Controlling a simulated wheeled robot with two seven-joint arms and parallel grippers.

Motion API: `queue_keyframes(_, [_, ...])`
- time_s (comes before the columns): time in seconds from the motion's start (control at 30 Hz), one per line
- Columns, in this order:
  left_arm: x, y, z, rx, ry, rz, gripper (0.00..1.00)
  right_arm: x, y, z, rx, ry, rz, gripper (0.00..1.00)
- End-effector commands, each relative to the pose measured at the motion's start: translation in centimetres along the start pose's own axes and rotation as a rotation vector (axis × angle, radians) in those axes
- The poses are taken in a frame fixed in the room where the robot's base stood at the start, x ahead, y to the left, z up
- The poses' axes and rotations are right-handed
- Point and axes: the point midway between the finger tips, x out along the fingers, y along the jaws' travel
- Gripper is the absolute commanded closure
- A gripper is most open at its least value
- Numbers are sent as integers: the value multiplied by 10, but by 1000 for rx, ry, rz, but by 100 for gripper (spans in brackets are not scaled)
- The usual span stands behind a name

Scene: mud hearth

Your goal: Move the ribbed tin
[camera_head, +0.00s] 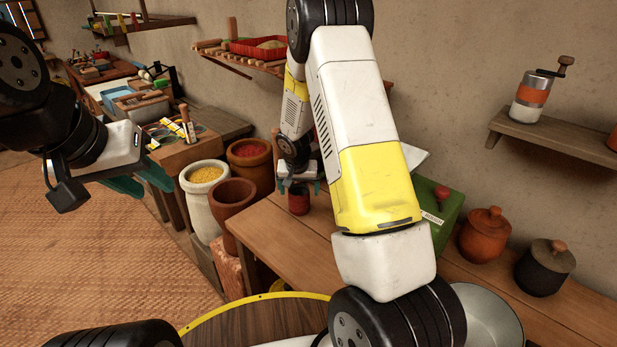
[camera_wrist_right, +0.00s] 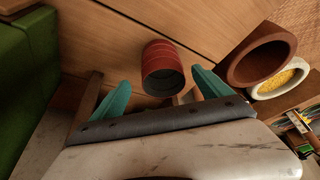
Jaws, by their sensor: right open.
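The ribbed tin (camera_head: 298,201) is a small red cylinder with ribbed sides, standing on the wooden counter near its left end. In the right wrist view the tin (camera_wrist_right: 162,62) shows its dark round end towards the gripper. My right gripper (camera_head: 299,186) is open just above it in the head view. In the right wrist view the teal fingers of the right gripper (camera_wrist_right: 162,86) stand apart on either side of the tin, with gaps showing. My left gripper (camera_head: 141,183) is empty, its teal fingers apart, over the floor side at the left.
The wooden counter (camera_head: 300,245) is clear in front of the tin. A green box (camera_head: 440,212) and two lidded pots, orange (camera_head: 484,236) and black (camera_head: 544,267), stand to the right. Spice pots, yellow-filled (camera_head: 205,195) and red-filled (camera_head: 250,165), stand left of the counter.

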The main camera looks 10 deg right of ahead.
Motion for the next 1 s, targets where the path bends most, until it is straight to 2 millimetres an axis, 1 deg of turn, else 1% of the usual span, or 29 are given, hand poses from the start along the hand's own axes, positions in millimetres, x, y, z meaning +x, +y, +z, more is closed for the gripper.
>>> queue_keyframes(0.03, [0,0,0,0,0,0,64,1,-7,2,-32,6,-13,12])
queue_keyframes(0.13, [0,0,0,0,0,0,64,2,-14,4,-66,15,-29,12])
queue_keyframes(0.43, [0,0,0,0,0,0,64,2,-15,4,-71,16,-31,12])
queue_keyframes(0.53, [0,0,0,0,0,0,64,5,-15,4,-70,15,-30,12])
queue_keyframes(0.67, [0,0,0,0,0,0,64,19,-15,4,-70,14,-29,12])
queue_keyframes(0.9, [0,0,0,0,0,0,64,57,-16,4,-70,14,-29,12])
queue_keyframes(1.0, [0,0,0,0,0,0,64,68,-16,3,-68,14,-29,12])
